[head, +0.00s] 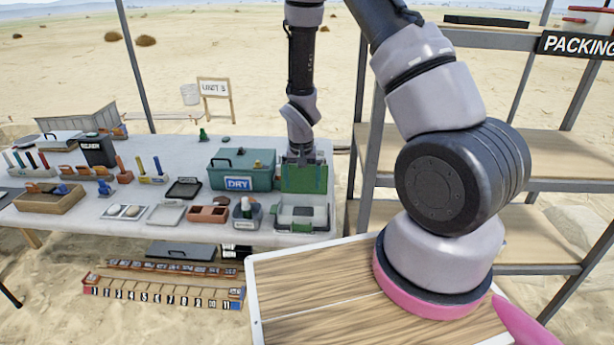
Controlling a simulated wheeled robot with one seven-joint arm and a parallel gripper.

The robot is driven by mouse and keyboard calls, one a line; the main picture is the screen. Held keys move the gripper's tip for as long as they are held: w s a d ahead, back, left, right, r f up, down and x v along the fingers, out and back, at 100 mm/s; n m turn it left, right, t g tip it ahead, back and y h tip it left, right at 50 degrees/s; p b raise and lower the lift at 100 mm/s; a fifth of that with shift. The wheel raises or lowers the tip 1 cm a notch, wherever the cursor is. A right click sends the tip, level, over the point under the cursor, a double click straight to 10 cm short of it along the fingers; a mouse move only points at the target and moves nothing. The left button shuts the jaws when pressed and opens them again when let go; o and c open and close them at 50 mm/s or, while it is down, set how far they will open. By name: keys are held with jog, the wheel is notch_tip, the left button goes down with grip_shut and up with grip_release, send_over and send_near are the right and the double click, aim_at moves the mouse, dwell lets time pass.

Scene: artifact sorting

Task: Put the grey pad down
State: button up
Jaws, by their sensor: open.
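My gripper (304,158) hangs down over the right end of the long table, overlapping the top of an upright green panel (304,180). Its jaws are open, but the fingertips are small and hard to make out.
A green DRY box (243,170) stands left of the panel. A bottle holder (247,214), a brown tray (208,214) and a light grey tray (166,214) line the front edge. Packing shelves (560,155) stand at right. A wooden-topped board (320,285) is near me.

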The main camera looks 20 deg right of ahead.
jog(key=s+d+r+m+t+y, duration=0.1)
jog(key=d+r, duration=0.1)
jog(key=r, duration=1.1)
jog(key=s+d+r+t, duration=0.1)
jog(key=s+d+r, duration=0.1)
jog(key=r, duration=1.1)
jog(key=s+d+r+t+y, duration=0.1)
jog(key=s+d+r+t, duration=0.1)
jog(key=s+r, duration=1.4)
jog(key=shift+s+r+t, duration=0.25)
jog(key=shift+s+t, duration=0.5)
jog(key=shift+t, duration=0.05)
